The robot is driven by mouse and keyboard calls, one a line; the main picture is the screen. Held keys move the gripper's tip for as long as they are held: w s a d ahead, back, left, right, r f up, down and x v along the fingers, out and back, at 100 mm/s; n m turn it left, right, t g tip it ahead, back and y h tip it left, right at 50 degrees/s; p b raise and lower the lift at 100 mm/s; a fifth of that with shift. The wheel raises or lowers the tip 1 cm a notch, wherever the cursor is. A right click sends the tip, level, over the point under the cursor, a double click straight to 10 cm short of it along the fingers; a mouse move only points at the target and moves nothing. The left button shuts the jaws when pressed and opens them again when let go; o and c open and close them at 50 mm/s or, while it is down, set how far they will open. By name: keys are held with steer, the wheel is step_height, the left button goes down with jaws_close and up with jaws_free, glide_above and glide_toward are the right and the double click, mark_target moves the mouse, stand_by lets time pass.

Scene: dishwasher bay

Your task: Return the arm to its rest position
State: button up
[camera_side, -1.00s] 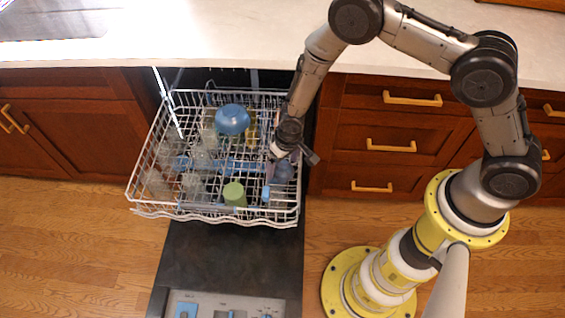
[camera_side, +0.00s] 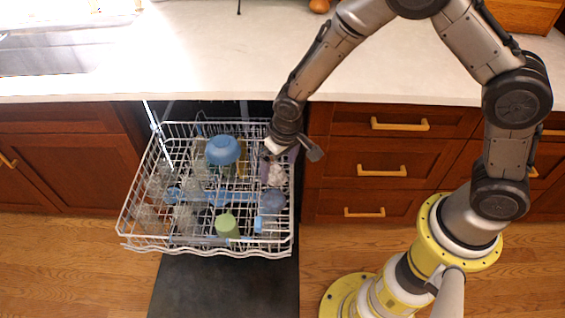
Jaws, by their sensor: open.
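My gripper (camera_side: 293,150) is over the right side of the open dishwasher rack (camera_side: 150,246), near its back right corner. It points down and to the right, and its jaws are open, with nothing seen held between them. My arm arches from the right over the counter and down to the rack. A blue-grey rounded item (camera_side: 273,200) sits in the rack below the gripper. Whether the gripper touches anything in the rack is too small to tell.
The rack also holds a blue bowl (camera_side: 223,150), a green cup (camera_side: 227,225) and several clear glasses (camera_side: 160,182). The counter (camera_side: 200,60) runs behind. Drawers with handles (camera_side: 381,170) stand right of the rack.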

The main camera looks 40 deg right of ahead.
steer(key=s+d+r+m+t, duration=0.15)
steer(key=d+r, duration=0.25)
steer(key=r, duration=0.8)
steer(key=d+r+m+t, duration=0.1)
steer(key=d+r+t, duration=0.25)
steer(key=r, duration=0.75)
steer(key=s+d+r, duration=0.3)
steer(key=s, duration=0.3)
steer(key=s+d+r, duration=0.2)
steer(key=s+r, duration=0.2)
steer(key=s, duration=0.3)
steer(key=s+f+n+g, duration=0.1)
steer(key=s+f, duration=0.3)
steer(key=s, duration=0.5)
steer(key=shift+d+n, duration=0.25)
steer(key=shift+n, duration=0.6)
steer(key=shift+c, duration=0.3)
